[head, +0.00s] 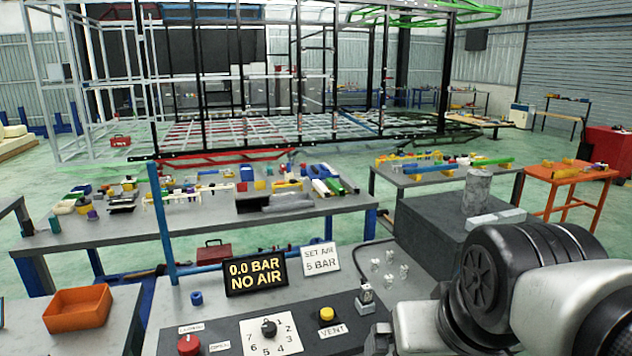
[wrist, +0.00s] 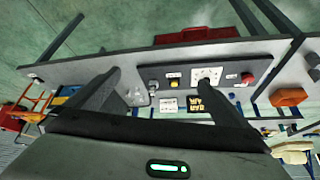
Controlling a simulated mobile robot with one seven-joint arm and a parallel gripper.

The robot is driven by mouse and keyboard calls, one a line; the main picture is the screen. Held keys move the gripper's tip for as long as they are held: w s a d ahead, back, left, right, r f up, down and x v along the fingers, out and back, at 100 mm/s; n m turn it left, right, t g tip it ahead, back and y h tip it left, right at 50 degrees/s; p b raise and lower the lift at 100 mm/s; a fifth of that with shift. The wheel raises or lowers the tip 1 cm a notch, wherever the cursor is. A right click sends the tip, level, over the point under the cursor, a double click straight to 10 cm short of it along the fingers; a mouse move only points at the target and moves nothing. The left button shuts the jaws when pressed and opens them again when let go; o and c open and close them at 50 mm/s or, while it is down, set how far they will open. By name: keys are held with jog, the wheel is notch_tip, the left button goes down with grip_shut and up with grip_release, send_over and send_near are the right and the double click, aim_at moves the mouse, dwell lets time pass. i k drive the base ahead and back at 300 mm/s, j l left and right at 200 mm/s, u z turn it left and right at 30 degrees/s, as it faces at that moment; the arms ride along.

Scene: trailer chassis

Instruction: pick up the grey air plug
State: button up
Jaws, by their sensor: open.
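In the head view my arm fills the lower right, and I cannot make out the fingertips there.
Several small clear or silver pieces (head: 389,268) lie behind the fitting. An orange tray (head: 78,308) sits left. A dark block (head: 440,235) stands right.

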aim_at(365, 298)
jog(key=i+l+u, duration=0.25)
jog(key=u, duration=0.15)
jog(key=i+l+u, duration=0.15)
jog(key=l+u, duration=0.2)
jog(key=i+l+u, duration=0.15)
jog(key=l+u, duration=0.25)
jog(key=l, duration=0.1)
